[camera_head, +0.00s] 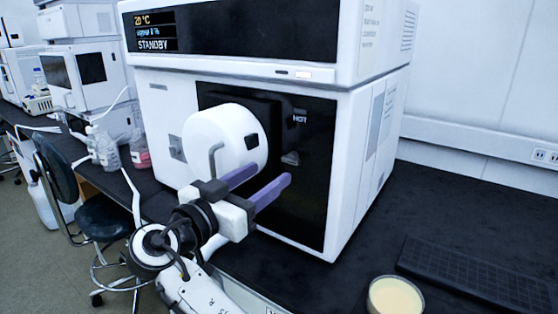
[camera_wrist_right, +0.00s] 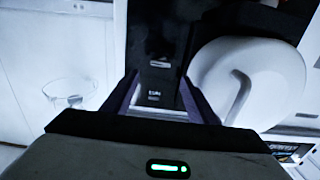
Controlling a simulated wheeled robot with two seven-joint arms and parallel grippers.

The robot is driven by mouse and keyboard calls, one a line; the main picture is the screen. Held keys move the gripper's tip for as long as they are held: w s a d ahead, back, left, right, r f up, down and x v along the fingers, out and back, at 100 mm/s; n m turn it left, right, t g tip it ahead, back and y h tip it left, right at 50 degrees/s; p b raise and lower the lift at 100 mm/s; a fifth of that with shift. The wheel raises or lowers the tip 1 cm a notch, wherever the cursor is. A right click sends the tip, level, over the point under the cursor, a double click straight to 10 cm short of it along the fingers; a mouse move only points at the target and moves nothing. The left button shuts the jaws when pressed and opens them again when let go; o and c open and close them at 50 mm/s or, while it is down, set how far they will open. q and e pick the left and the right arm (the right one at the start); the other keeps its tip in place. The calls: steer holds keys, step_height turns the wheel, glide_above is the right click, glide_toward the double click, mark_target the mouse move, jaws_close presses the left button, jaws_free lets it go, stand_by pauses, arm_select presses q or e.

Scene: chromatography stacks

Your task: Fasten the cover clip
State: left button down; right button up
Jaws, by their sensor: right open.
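The round white cover (camera_head: 215,145), with a bent grey handle (camera_head: 213,158), stands out from the black front panel of the instrument. A small grey clip-like part (camera_head: 290,158) sits on the panel right of the cover, below the word HOT; I cannot tell whether it is fastened. My right gripper (camera_head: 271,174) is open and empty, its purple fingers in front of the panel and cover. In the right wrist view the fingers (camera_wrist_right: 160,97) spread before the black panel, with the cover (camera_wrist_right: 245,85) at the right and the small part (camera_wrist_right: 160,64) beyond them. My left gripper is not in view.
The white instrument (camera_head: 350,150) stands on a black bench (camera_head: 430,210). A cup of cream-coloured stuff (camera_head: 395,295) and a dark keyboard-like slab (camera_head: 480,278) lie at the right. Bottles (camera_head: 103,150) and a stool (camera_head: 105,218) are at the left.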

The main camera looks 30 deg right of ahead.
mark_target(289, 160)
steer(key=p+x, duration=0.1)
steer(key=x, duration=0.6)
steer(key=shift+w+d, duration=0.15)
steer(key=shift+d, duration=0.25)
steer(key=shift+c, duration=0.4)
steer(key=c, duration=1)
